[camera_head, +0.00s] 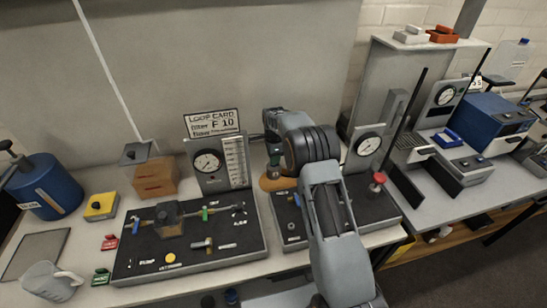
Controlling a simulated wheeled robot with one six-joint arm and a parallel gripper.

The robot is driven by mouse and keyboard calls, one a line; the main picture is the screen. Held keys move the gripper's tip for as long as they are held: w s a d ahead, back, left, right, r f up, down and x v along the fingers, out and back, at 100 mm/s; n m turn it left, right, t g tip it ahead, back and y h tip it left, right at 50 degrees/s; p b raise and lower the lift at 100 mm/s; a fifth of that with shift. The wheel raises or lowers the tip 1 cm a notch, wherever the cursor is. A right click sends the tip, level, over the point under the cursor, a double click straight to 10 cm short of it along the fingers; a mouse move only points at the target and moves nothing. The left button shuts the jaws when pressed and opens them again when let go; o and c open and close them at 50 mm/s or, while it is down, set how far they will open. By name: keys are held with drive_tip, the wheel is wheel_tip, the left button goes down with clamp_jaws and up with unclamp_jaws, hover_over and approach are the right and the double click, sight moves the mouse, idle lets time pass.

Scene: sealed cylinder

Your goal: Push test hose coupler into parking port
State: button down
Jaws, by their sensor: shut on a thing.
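My gripper (273,160) points down behind my bent arm, left of the arm's dark ribbed joint. Its fingers are small and partly hidden. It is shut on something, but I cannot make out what. Just below it is an orange-brown round piece (276,184) at the back of the bench; I cannot tell whether they touch. A black fittings panel (240,257) lies to the left, with small valves and a grey cylindrical fitting (205,244). A second dark panel (286,217) is partly covered by my arm. I cannot pick out the test hose coupler or the parking port with certainty.
Behind the panels stand a gauge block (208,162) with a "LOOP CARD" sign and another gauge (368,145). A red knob (378,178) is right of my arm.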

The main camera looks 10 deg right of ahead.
drive_tip(key=shift+r+p, duration=1.4)
drive_tip(key=shift+r, duration=1.35)
